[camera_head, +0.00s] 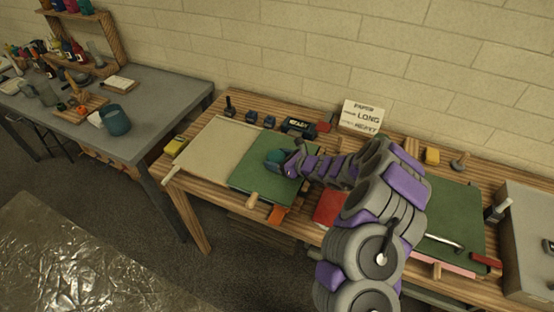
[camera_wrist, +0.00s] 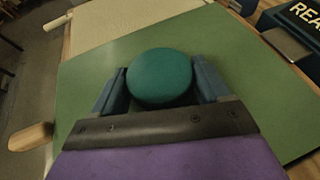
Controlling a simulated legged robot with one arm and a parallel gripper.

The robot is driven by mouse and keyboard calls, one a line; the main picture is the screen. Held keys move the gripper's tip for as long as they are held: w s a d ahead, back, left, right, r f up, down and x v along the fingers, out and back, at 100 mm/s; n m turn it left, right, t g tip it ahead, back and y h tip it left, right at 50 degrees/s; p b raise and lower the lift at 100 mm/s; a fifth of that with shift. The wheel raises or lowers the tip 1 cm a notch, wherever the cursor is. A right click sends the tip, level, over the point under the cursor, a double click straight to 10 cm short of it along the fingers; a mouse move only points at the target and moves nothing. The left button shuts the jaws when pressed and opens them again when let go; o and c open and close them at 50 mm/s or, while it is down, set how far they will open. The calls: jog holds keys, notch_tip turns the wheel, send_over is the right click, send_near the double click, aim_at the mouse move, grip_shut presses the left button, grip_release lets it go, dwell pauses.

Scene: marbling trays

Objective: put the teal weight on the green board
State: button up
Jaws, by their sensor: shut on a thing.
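The teal weight (camera_wrist: 160,77) is a round, flat-topped piece held between the two fingers of my gripper (camera_wrist: 160,92) in the wrist view. My gripper is shut on it. In the head view the teal weight (camera_head: 274,157) shows at the tip of my gripper (camera_head: 280,160), over the green board (camera_head: 255,183). The green board (camera_wrist: 85,85) fills most of the wrist view below the weight. I cannot tell whether the weight touches the board. A second green board (camera_head: 462,215) lies at the right of the wooden table, partly behind my arm.
A beige sheet (camera_head: 215,145) lies left of the green board. Dark weights and a dark block (camera_head: 298,127) stand behind it, near a lettered sign (camera_head: 362,116). A red item (camera_head: 327,208) lies to the right. A grey table (camera_head: 150,105) holds a teal cup (camera_head: 115,120).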

jog(key=shift+r, duration=0.1)
jog(key=o, duration=1.6)
jog(key=shift+a, duration=0.3)
jog(key=shift+o, duration=0.6)
jog(key=shift+a, duration=0.3)
jog(key=p+v, duration=0.1)
jog(key=v, duration=0.5)
jog(key=p+v, duration=0.1)
jog(key=v, duration=0.5)
jog(key=shift+s+d, duration=0.1)
jog(key=shift+d, duration=0.2)
